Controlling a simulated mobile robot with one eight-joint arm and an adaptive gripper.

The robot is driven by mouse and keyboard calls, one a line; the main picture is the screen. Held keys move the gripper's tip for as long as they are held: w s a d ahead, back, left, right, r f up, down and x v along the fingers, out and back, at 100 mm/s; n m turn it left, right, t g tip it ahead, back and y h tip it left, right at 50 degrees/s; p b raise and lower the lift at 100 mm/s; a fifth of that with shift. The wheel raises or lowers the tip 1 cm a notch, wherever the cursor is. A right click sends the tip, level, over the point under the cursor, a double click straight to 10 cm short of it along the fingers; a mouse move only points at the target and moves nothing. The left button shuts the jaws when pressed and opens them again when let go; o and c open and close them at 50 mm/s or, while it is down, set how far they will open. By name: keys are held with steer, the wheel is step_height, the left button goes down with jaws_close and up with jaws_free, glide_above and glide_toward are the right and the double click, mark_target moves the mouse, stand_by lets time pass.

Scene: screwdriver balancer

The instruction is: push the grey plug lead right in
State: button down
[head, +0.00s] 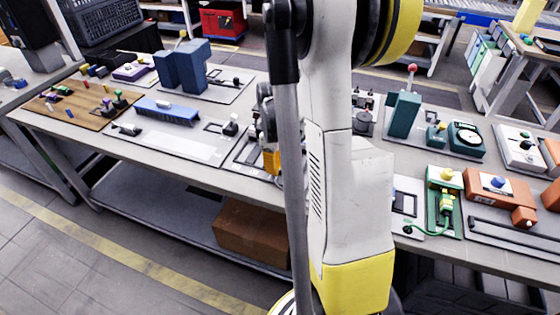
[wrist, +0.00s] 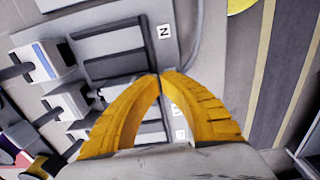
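In the wrist view my gripper (wrist: 160,76) has its two yellow fingertips together, with nothing visible between them. They are over a grey panel (wrist: 145,12) with dark slots and white letter labels. Left of the fingers are pale plug-like blocks on dark leads: one with a blue stripe (wrist: 43,62) and a plain grey-white one (wrist: 70,99). I cannot tell for sure which is the grey plug lead or how deep it sits. In the head view a yellow finger of my gripper (head: 271,161) shows low over the bench; my arm hides most of that spot.
The bench (head: 210,178) is crowded. A blue block (head: 167,111) is on the left and a green press-like device (head: 403,114) on the right. A green fixture with a cable (head: 445,203) and an orange box (head: 492,186) lie further right. A grey cable (wrist: 192,45) curves beside the panel.

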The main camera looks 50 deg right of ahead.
steer(key=shift+w+d, duration=0.35)
steer(key=shift+d, duration=0.55)
stand_by(0.3)
steer(key=shift+a, duration=0.15)
steer(key=shift+s+a+r, duration=0.1)
steer(key=shift+s+a, duration=0.15)
steer(key=shift+a, duration=0.2)
step_height(320, 180, up, 7)
steer(key=p, duration=0.5)
